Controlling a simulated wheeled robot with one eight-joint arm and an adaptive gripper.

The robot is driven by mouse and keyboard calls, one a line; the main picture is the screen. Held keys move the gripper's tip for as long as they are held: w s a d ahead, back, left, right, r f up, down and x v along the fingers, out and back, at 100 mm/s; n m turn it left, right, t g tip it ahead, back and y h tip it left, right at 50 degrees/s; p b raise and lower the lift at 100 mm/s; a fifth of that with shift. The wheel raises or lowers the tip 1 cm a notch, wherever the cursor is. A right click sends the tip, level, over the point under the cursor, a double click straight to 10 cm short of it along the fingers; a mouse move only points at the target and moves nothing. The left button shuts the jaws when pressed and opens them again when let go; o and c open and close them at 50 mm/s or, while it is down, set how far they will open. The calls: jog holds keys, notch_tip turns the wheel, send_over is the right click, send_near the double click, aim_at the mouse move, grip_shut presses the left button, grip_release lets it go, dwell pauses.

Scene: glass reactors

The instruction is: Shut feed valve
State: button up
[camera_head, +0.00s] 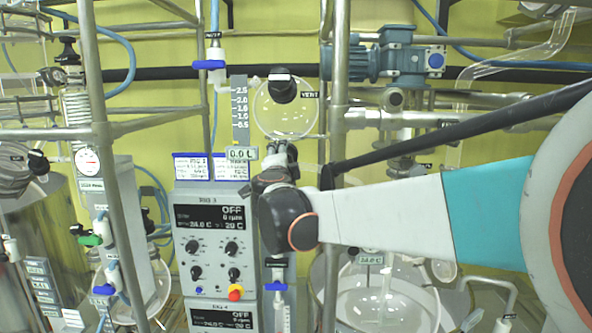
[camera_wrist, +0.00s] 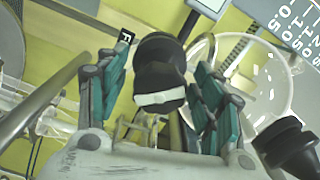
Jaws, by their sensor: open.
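A black valve knob with a white band (camera_wrist: 160,80) stands between the two fingers of my gripper (camera_wrist: 163,65) in the wrist view. A partly hidden label beginning with F (camera_wrist: 126,36) sits beside it. The fingers are open on either side of the knob; I cannot tell whether they touch it. In the head view my gripper (camera_head: 277,158) is just below the round glass vessel (camera_head: 284,112), and it hides the knob there.
A black knob labelled VENT (camera_head: 282,85) is above my gripper, on the glass vessel. A control panel reading OFF (camera_head: 212,235) is below left. Metal frame posts (camera_head: 337,90) stand close on the right. A blue-handled valve (camera_head: 209,64) is upper left.

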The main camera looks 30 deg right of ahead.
jog(key=v, duration=1.2)
